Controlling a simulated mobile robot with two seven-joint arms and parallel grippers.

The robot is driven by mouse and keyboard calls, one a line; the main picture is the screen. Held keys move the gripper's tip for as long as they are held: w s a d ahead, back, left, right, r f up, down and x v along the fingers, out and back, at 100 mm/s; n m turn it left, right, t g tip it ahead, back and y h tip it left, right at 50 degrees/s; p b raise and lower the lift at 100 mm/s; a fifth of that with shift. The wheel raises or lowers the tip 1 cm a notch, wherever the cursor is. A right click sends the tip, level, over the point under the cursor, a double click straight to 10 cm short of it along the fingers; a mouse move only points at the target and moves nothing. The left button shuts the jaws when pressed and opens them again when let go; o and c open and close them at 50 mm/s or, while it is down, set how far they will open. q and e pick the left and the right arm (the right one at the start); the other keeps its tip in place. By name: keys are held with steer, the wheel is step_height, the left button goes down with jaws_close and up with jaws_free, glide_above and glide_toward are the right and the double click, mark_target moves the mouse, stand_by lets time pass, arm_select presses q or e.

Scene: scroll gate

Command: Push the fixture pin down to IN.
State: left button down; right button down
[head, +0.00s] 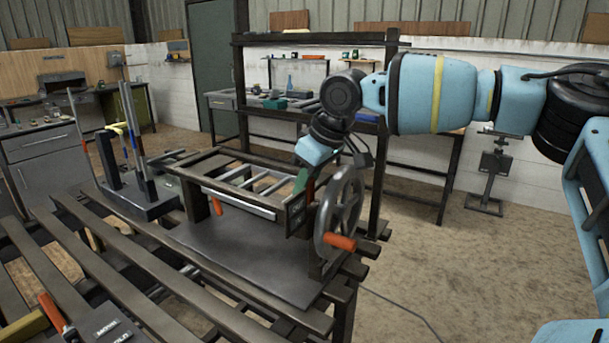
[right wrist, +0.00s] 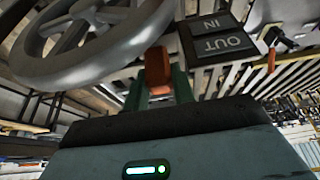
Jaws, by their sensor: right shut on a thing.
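In the right wrist view, the orange-brown fixture pin (right wrist: 158,68) stands between the green fingers of my right gripper (right wrist: 158,88), which is shut on it. A dark label plate (right wrist: 218,45) with IN and OUT, upside down in this picture, is just right of the pin. In the head view, my right gripper (head: 303,182) reaches down at the right end of the fixture frame, by the label plate (head: 296,214). The gripper and frame mostly hide the pin there, so its exact height against the marks cannot be told. My left gripper is not in view.
A grey handwheel (head: 341,215) with an orange handle (head: 341,242) stands close right of my gripper; it also fills the upper left of the right wrist view (right wrist: 95,65). The slatted bench (head: 130,265) carries the fixture. Open floor lies to the right.

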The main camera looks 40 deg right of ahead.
steer(key=shift+s+f, duration=0.1)
steer(key=shift+f, duration=0.15)
steer(key=c, duration=1.2)
jaws_free()
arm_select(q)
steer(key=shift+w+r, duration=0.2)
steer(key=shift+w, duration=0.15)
arm_select(e)
steer(key=shift+o, duration=0.2)
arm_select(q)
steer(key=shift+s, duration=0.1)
arm_select(e)
steer(key=shift+r, duration=0.2)
steer(key=shift+r, duration=0.35)
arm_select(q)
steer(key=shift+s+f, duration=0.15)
arm_select(e)
steer(key=v, duration=0.7)
steer(key=shift+f, duration=0.1)
